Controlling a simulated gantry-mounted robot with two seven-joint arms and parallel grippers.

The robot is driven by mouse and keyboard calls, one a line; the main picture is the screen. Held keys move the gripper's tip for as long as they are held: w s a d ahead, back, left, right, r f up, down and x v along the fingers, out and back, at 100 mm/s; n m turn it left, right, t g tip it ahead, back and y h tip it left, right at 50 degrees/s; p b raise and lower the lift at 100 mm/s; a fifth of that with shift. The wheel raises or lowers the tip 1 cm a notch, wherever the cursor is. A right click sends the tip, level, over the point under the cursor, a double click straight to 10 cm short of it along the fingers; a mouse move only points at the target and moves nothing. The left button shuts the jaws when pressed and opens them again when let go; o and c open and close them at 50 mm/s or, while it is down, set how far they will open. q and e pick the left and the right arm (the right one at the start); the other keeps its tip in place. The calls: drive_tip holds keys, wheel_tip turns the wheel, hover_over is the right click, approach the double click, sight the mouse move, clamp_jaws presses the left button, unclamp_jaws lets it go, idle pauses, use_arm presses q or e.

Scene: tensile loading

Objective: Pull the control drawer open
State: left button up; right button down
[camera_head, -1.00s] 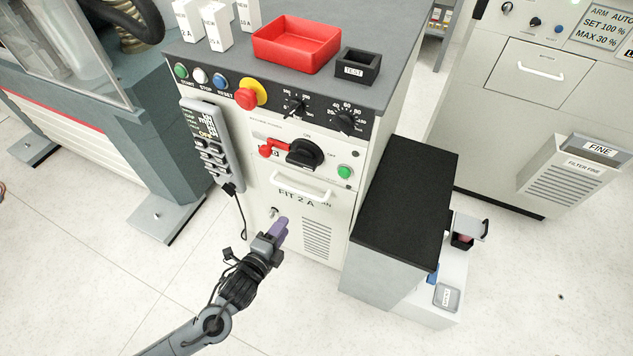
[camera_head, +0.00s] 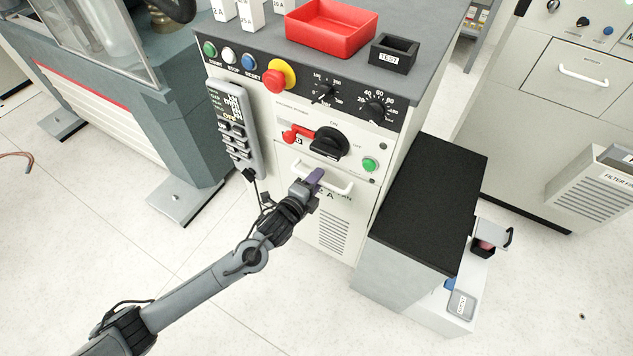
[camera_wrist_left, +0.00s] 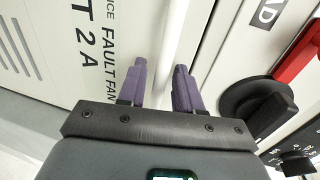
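The control drawer (camera_head: 360,200) is the pale panel on the cabinet front, with a white bar handle (camera_head: 340,188). It appears closed. My left gripper (camera_head: 314,178) is at the handle's left part, its purple fingers partly covering it in the head view. In the left wrist view the two fingers (camera_wrist_left: 160,80) are apart, and the white handle bar (camera_wrist_left: 174,45) runs up between their tips. The fingers do not look closed on the bar; whether either one touches it cannot be told. My right gripper is in neither view.
Above the drawer are a black rotary switch (camera_head: 328,143) with a red lever (camera_head: 297,134) and a green button (camera_head: 369,165). A control pendant (camera_head: 234,130) hangs at the left. A black-topped unit (camera_head: 430,205) stands close at the right. Open floor lies in front.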

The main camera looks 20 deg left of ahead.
use_arm(q)
drive_tip(key=shift+w, duration=0.25)
drive_tip(key=shift+c, duration=0.4)
clamp_jaws()
drive_tip(key=shift+s, duration=0.1)
